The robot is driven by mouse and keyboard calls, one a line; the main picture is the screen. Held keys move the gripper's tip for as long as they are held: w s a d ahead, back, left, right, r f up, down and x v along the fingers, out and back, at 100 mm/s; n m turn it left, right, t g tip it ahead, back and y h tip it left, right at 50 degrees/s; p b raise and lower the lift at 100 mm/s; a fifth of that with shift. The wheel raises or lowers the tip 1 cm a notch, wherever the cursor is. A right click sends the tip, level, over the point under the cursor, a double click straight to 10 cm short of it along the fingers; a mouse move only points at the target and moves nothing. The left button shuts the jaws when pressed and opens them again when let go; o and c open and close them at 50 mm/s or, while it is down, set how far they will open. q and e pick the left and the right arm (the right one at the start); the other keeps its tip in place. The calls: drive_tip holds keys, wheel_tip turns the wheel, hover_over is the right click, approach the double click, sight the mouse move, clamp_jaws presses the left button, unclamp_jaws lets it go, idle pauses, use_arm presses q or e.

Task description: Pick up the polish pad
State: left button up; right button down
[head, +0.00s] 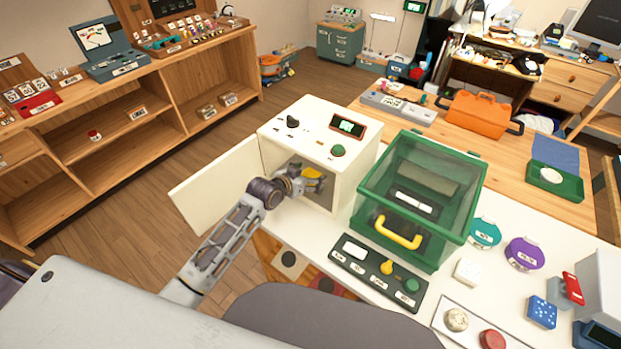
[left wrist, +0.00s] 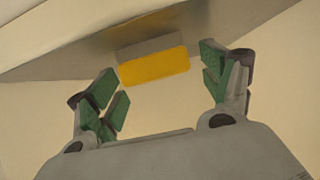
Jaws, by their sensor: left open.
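A pad-like block, yellow on its front face with a grey part above, shows in the left wrist view as the likely polish pad (left wrist: 155,67). It lies on a grey surface inside the white cabinet (head: 345,168), whose door (head: 222,185) stands open to the left. My left gripper (head: 318,182) reaches into the cabinet opening. In the left wrist view its green-padded fingers (left wrist: 160,88) are spread apart, one on each side of the block, with nothing held. The block lies ahead, between the fingertips, with gaps at both sides. My right gripper is not in view.
A green clear-lidded case (head: 422,190) with a yellow handle stands right of the cabinet. A dark button panel (head: 378,272) lies in front. Teal (head: 484,233) and purple (head: 525,253) round items lie to the right. The cabinet walls closely surround my left gripper.

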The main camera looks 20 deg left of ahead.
sight(305, 172)
use_arm(q)
drive_tip(key=shift+c, duration=0.2)
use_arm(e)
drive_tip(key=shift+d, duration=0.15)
use_arm(q)
drive_tip(key=c, duration=0.9)
drive_tip(key=shift+c, duration=1.3)
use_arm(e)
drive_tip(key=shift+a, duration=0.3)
use_arm(q)
drive_tip(key=shift+r, duration=0.15)
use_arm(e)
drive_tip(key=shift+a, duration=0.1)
